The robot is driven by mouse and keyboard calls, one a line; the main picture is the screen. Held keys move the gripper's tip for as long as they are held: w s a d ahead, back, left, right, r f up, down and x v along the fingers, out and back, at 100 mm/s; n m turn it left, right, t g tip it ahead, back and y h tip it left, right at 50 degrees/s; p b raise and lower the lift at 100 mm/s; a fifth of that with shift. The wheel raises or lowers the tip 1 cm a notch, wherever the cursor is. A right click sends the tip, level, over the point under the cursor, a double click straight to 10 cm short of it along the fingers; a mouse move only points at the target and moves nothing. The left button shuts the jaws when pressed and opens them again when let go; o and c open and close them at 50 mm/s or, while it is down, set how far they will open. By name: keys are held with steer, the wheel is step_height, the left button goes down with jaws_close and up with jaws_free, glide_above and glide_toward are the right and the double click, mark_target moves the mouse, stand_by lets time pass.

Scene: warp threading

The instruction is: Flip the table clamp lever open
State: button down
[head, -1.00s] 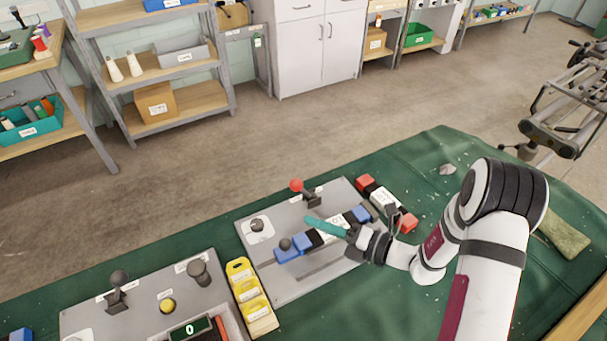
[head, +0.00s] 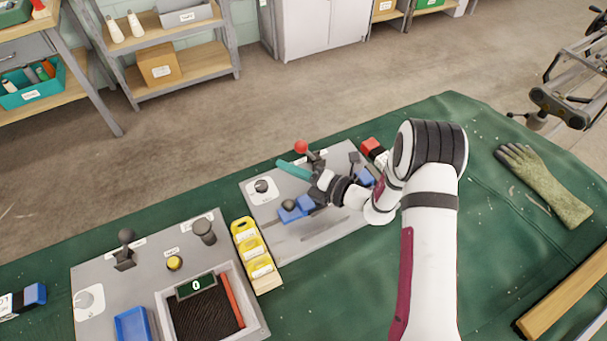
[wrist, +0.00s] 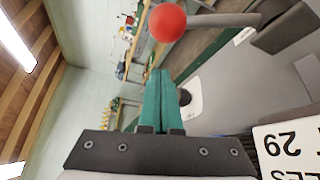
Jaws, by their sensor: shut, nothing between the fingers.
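The table clamp lever is a dark stick with a red ball knob (head: 301,147), standing on the far edge of the grey plate (head: 275,240). The red knob (wrist: 167,22) shows at the top of the wrist view, with its grey shaft (wrist: 222,20) running right to a dark base. My gripper (head: 282,163) has teal fingers, pressed together and empty. Its tips lie just left of and below the knob in the head view. In the wrist view the fingertips (wrist: 160,75) point toward the knob, with a gap between in the picture.
On the plate are a round dark knob (head: 262,186) and blue blocks (head: 297,209), partly behind my arm. A yellow rack (head: 250,245) stands left of the plate, beside another grey panel (head: 95,265). A glove (head: 545,185) lies on the green cloth at right.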

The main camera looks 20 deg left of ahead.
mark_target(301, 150)
steer(key=shift+w+d+r, duration=0.3)
steer(key=shift+w+d, duration=0.2)
steer(key=shift+w, duration=0.2)
steer(key=shift+w+d+r, duration=0.25)
steer(key=shift+w+d, duration=0.2)
steer(key=shift+w, duration=0.2)
steer(key=shift+w+d+r+m, duration=0.2)
steer(key=shift+m, duration=0.1)
steer(key=shift+w+d+r+y, duration=0.1)
steer(key=shift+r+y, duration=0.05)
steer(key=shift+y, duration=0.15)
steer(key=shift+w+d+r+m+y, duration=0.25)
steer(key=shift+w+d+m+y, duration=0.1)
steer(key=shift+m, duration=0.35)
steer(key=w+d+m+t+y, duration=0.2)
steer(key=w+d+m+y, duration=0.1)
steer(key=w+d+m, duration=0.2)
steer(key=shift+w+d+r+m, duration=0.15)
steer(key=shift+w+d+m, duration=0.2)
steer(key=shift+m, duration=0.45)
